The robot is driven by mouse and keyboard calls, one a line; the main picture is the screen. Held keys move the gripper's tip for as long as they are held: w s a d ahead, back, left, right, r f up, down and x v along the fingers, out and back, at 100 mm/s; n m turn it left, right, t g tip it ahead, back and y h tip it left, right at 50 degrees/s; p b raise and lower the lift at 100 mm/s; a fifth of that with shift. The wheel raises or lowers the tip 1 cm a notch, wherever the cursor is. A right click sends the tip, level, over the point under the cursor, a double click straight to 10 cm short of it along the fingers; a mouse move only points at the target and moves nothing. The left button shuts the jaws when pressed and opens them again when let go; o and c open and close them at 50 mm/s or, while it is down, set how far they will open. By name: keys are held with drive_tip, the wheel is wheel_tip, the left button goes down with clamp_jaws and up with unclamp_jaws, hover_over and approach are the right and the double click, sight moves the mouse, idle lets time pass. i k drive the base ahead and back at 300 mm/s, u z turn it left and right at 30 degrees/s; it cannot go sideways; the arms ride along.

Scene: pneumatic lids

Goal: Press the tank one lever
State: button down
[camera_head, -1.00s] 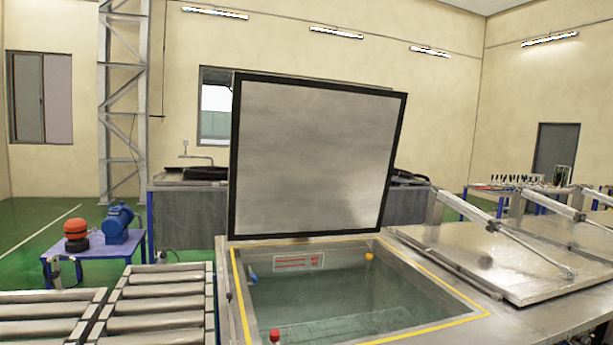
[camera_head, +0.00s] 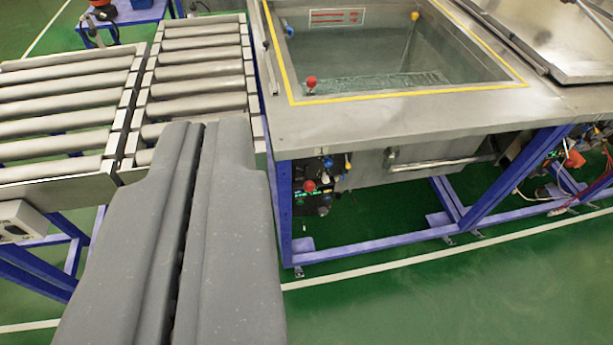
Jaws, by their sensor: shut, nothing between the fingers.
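The open tank (camera_head: 375,115) stands in the upper middle, with a yellow-edged opening and clear liquid inside. Another red knob (camera_head: 310,186) sits on the valve group under the tank's front edge. I cannot tell from labels which is the tank one lever. My gripper (camera_head: 205,128) is large in the lower left foreground, its two grey fingers shut together with nothing between them. Its tips appear left of both red knobs, apart from them, and cover part of the rollers.
Roller conveyors (camera_head: 72,115) lie left of the tank. A blue frame (camera_head: 480,205) carries the tank. A closed steel lid (camera_head: 545,40) lies at the upper right. Green floor (camera_head: 440,290) is free in front. A blue table (camera_head: 140,14) stands at the back left.

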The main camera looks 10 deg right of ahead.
sight(309, 186)
drive_tip(key=k, duration=1.35)
drive_tip(key=z, duration=0.55)
drive_tip(key=i, duration=1.75)
drive_tip(key=u, duration=0.6)
